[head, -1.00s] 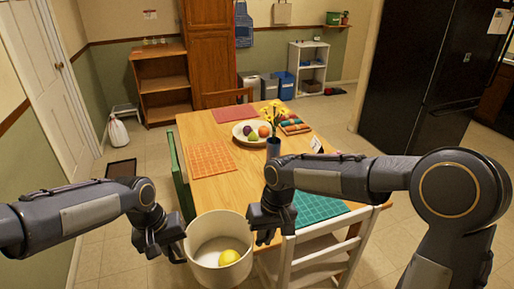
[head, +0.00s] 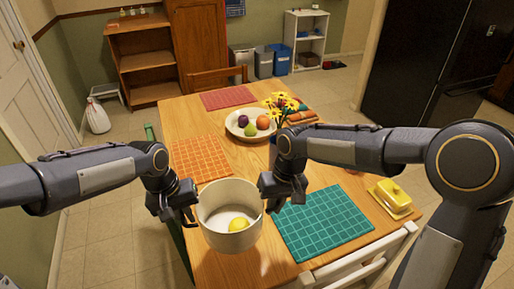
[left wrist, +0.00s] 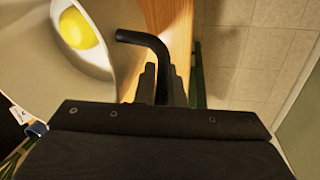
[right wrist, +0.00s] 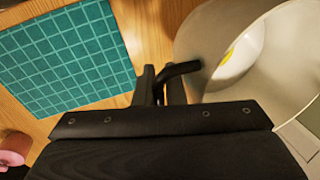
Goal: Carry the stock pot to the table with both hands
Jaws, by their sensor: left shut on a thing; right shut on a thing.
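The cream stock pot (head: 229,224) is upright between my two grippers, over the near part of the wooden table (head: 230,268). A yellow lemon-like fruit (head: 239,225) lies inside it. My left gripper (head: 188,212) is shut on the pot's left handle; the dark bent handle (left wrist: 150,42) shows between the fingers in the left wrist view. My right gripper (head: 274,200) is shut on the other handle (right wrist: 180,70), seen in the right wrist view. Whether the pot's base touches the table cannot be told.
A teal placemat (head: 325,225) lies right of the pot and an orange placemat (head: 202,158) behind it. A fruit bowl (head: 236,133), a flower vase and a yellow butter dish (head: 392,197) are on the table. A white chair (head: 375,260) stands at the near right edge.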

